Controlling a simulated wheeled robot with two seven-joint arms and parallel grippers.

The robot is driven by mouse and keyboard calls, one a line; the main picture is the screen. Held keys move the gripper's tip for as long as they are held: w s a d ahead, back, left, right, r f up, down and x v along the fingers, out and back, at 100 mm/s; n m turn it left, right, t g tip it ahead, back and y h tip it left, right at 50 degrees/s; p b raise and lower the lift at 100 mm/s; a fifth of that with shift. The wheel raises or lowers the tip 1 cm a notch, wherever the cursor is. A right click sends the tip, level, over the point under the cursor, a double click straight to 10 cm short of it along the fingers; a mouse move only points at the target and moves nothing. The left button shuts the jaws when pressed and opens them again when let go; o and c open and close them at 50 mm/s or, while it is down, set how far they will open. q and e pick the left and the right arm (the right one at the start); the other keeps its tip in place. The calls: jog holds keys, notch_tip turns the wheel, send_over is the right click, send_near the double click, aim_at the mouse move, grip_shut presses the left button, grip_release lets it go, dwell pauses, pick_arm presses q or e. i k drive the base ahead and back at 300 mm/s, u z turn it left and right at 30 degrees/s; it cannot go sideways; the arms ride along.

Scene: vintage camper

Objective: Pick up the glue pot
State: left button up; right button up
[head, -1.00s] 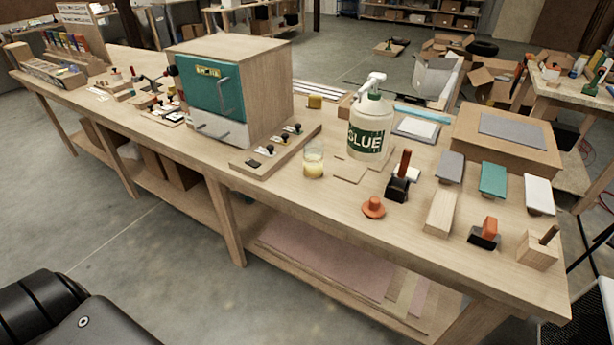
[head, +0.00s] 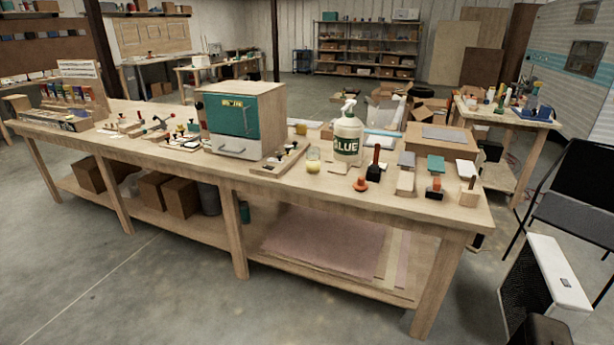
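A white jug with a pump top and a dark green label reading "GLUE" (head: 347,140) stands upright on the long wooden workbench (head: 215,172), right of the teal-fronted cabinet. A small clear glass jar with yellowish contents (head: 313,164) stands just left of the jug, nearer the bench's front edge. The frames do not settle which of these two is the glue pot. Neither of my grippers is in view, and nothing is seen touching the jug or the jar.
The teal-fronted wooden cabinet (head: 233,115) and a tray of small stamps (head: 280,158) are left of the jar. An orange knob-shaped tool (head: 361,184), a black-and-brown tool (head: 374,168) and several blocks lie to the right. Floor before the bench is clear; a white box (head: 545,285) stands right.

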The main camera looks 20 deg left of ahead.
aim_at(313, 155)
jog(key=z, duration=0.65)
jog(key=i, duration=2.15)
jog(key=u, duration=2.95)
jog(key=k, duration=0.15)
jog(key=z, duration=1.6)
